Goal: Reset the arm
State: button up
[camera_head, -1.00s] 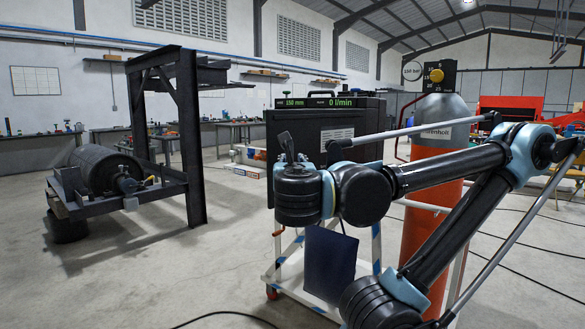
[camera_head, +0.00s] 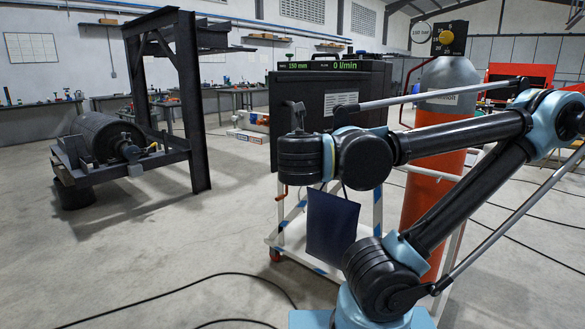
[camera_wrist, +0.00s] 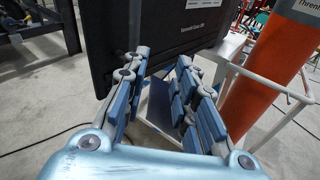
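My arm is bent across the right half of the head view, with its wrist in front of a black case. My gripper (camera_wrist: 162,72) shows in the wrist view with its two blue-padded fingers spread apart and nothing between them. In the head view only a small dark part of my gripper (camera_head: 296,112) shows above the wrist; the rest is hidden.
The black case (camera_head: 295,85) stands on a white cart (camera_head: 283,242), with a dark blue sheet (camera_head: 331,228) hanging in front. An orange cylinder (camera_head: 425,215) is behind my arm.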

jog(key=d+f+m+g+h, duration=0.2)
jog(key=d+f+m+g, duration=0.4)
jog(key=d+f+m, duration=0.3)
jog(key=d+f+m+g+h, duration=0.2)
jog(key=d+f+m+g, duration=0.5)
jog(key=f, duration=0.5)
jog(key=s+f+m+y, duration=0.2)
jog(key=f+m, duration=0.2)
jog(key=m, duration=0.4)
jog(key=s+f+m+g+y, duration=0.1)
jog(key=f+m+y, duration=0.2)
jog(key=m, duration=0.6)
notch_tip(320, 180, down, 2)
jog(key=shift+s+a+f+m, duration=0.1)
jog(key=shift+s+a+m, duration=0.2)
jog(key=shift+s, duration=0.1)
jog(key=shift+w+f, duration=0.2)
jog(key=shift+w, duration=0.2)
